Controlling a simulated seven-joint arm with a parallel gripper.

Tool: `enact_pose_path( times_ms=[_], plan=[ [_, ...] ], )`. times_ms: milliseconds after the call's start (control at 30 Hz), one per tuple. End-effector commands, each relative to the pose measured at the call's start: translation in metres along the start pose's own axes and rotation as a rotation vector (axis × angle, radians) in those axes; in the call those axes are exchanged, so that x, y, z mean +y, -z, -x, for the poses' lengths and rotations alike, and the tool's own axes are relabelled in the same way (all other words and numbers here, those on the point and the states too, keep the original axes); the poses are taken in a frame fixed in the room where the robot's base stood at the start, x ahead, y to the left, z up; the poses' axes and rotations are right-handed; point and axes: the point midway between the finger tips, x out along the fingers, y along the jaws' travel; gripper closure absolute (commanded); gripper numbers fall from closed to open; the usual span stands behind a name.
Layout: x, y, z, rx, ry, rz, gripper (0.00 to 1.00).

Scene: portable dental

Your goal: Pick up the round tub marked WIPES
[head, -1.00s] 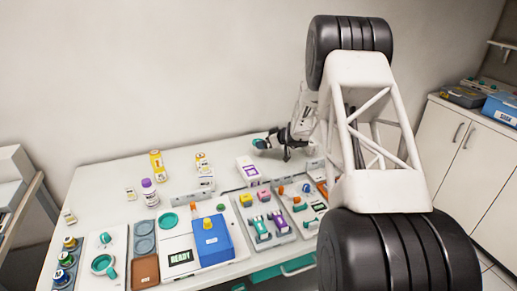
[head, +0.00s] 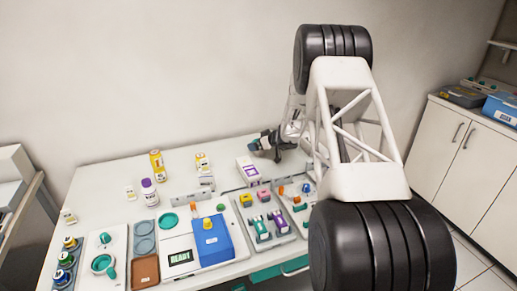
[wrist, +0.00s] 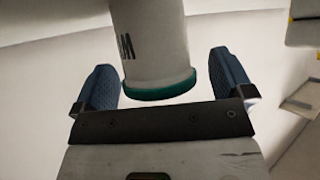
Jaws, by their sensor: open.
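The round tub (wrist: 152,40) is in the wrist view. My gripper (wrist: 163,78) is open, with one blue-padded finger on each side of the tub. Gaps show between the tub and both fingers, so it is not gripped. In the head view my gripper (head: 264,145) is over the back right of the table; there I cannot clearly tell the tub from the gripper.
A white box with a purple label (head: 248,170) stands just left and in front of my gripper. The back wall is close behind.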

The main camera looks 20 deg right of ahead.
Motion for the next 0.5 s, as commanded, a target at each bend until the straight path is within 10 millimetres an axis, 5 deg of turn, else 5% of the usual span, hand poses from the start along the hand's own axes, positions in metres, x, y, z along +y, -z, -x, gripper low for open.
enact_pose_path(
  times_ms=[333,500],
  plan=[
    [0.0000,-0.0001,0.0003,0.000,0.000,0.000,0.01],
    [0.0000,-0.0001,0.0003,0.000,0.000,0.000,0.27]
  ],
)
